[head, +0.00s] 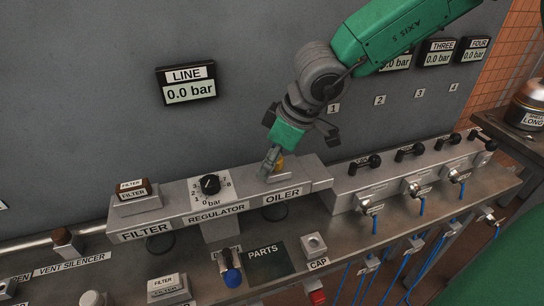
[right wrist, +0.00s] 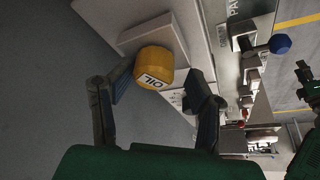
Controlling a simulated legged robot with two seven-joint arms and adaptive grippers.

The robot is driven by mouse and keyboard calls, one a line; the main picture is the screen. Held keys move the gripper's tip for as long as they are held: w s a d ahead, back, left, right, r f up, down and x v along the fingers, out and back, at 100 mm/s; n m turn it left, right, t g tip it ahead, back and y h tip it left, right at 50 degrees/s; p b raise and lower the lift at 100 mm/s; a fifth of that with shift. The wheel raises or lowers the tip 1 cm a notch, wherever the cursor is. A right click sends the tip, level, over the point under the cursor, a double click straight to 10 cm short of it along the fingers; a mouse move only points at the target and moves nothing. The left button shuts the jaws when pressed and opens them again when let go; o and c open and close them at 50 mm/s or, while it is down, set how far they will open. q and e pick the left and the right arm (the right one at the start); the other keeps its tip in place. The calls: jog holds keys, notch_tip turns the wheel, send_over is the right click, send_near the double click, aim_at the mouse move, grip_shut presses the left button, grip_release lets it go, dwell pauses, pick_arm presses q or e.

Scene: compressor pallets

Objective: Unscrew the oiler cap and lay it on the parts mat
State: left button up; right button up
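The yellow oiler cap (head: 279,163) sits on top of the oiler block (head: 305,188) and is partly hidden by my right gripper (head: 272,160) in the head view. In the right wrist view the cap (right wrist: 154,62), marked OIL, lies between the fingertips of my right gripper (right wrist: 160,75). The fingers are spread, with a visible gap on the right side of the cap. The dark parts mat (head: 285,268), marked PARTS, lies on the bench in front of the oiler and looks empty. My left gripper is not in view.
The regulator knob (head: 209,184) and filter block (head: 137,206) stand left of the oiler. A block labelled CAP (head: 314,244) and a blue ball knob (head: 232,278) flank the mat. Valves with black handles (head: 411,152) and blue hoses are at right. The LINE display (head: 186,84) reads 0.0 bar.

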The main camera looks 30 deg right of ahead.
jog(key=shift+w+d, duration=0.1)
jog(key=shift+d, duration=0.05)
jog(key=shift+d, duration=0.25)
jog(key=m, duration=0.2)
jog(key=m+h, duration=0.1)
jog(key=shift+a+t, duration=0.25)
jog(key=shift+t, duration=0.15)
jog(key=shift+w+m, duration=0.1)
jog(key=shift+m, duration=0.2)
jog(key=shift+d, duration=0.2)
jog(key=shift+d+m+h, duration=0.15)
jog(key=shift+m+h, duration=0.25)
jog(key=shift+m, duration=0.4)
jog(key=shift+m+h, duration=0.4)
jog(key=shift+m, duration=0.4)
jog(key=shift+a+m, duration=0.25)
jog(key=shift+m, duration=0.05)
